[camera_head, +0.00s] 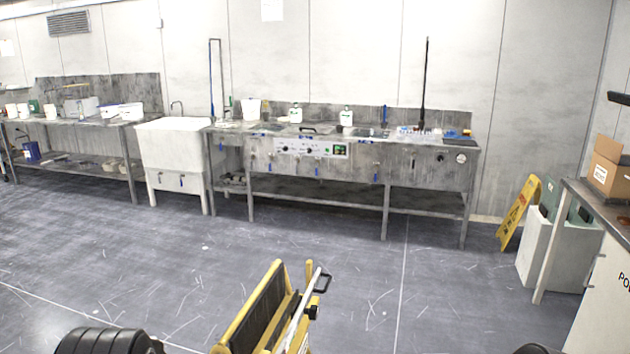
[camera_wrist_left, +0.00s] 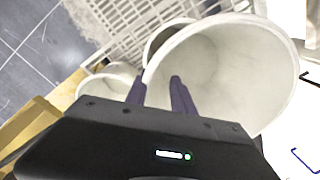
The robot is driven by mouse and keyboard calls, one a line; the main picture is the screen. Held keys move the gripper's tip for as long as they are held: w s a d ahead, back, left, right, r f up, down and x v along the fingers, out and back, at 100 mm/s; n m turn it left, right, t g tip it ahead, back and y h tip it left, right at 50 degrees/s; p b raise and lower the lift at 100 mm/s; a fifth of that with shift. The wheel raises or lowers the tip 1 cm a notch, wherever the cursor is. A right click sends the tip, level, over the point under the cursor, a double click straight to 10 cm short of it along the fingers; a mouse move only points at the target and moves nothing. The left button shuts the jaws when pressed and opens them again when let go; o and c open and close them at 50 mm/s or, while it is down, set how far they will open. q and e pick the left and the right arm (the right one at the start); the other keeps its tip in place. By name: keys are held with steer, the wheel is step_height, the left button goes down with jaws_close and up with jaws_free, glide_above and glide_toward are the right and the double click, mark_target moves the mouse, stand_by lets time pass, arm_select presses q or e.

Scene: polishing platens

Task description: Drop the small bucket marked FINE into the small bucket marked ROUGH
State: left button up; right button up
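In the left wrist view, my left gripper (camera_wrist_left: 160,88) shows two dark purple fingers set apart. A white bucket (camera_wrist_left: 245,75) opens toward the camera at the right, and the near left part of its rim lies between the fingers: one finger shows over its inside, the other outside. I cannot tell whether the fingers touch the wall. A second white bucket (camera_wrist_left: 158,42) is partly hidden behind it, and a smaller white rim (camera_wrist_left: 100,82) shows at the left. No FINE or ROUGH marking is readable. My right gripper is in neither view.
A white wire basket (camera_wrist_left: 125,25) lies beside the buckets. In the head view, a yellow cart (camera_head: 243,318) stands in front, a steel bench (camera_head: 365,165) with white containers and a white sink (camera_head: 175,145) at the back. A yellow floor sign (camera_head: 517,212) leans at right. The middle floor is clear.

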arm_select(q)
steer(key=r, duration=0.7)
steer(key=shift+w+d+r, duration=0.1)
steer(key=shift+d+r, duration=0.2)
steer(key=shift+r, duration=0.05)
stand_by(0.4)
steer(key=shift+w, duration=0.25)
steer(key=s+d+f+m+t+h, duration=0.25)
steer(key=s+d+f+m, duration=0.2)
steer(key=d+f, duration=0.65)
steer(key=s+d+f+h, duration=0.1)
steer(key=s+d+f, duration=0.1)
steer(key=s+d, duration=0.3)
steer(key=s+d+f+g+h, duration=0.1)
steer(key=s+d, duration=0.4)
steer(key=s, duration=0.5)
steer(key=shift+s+f+h, duration=0.25)
steer(key=shift+f+h, duration=0.1)
steer(key=shift+f, duration=0.2)
steer(key=shift+n, duration=0.25)
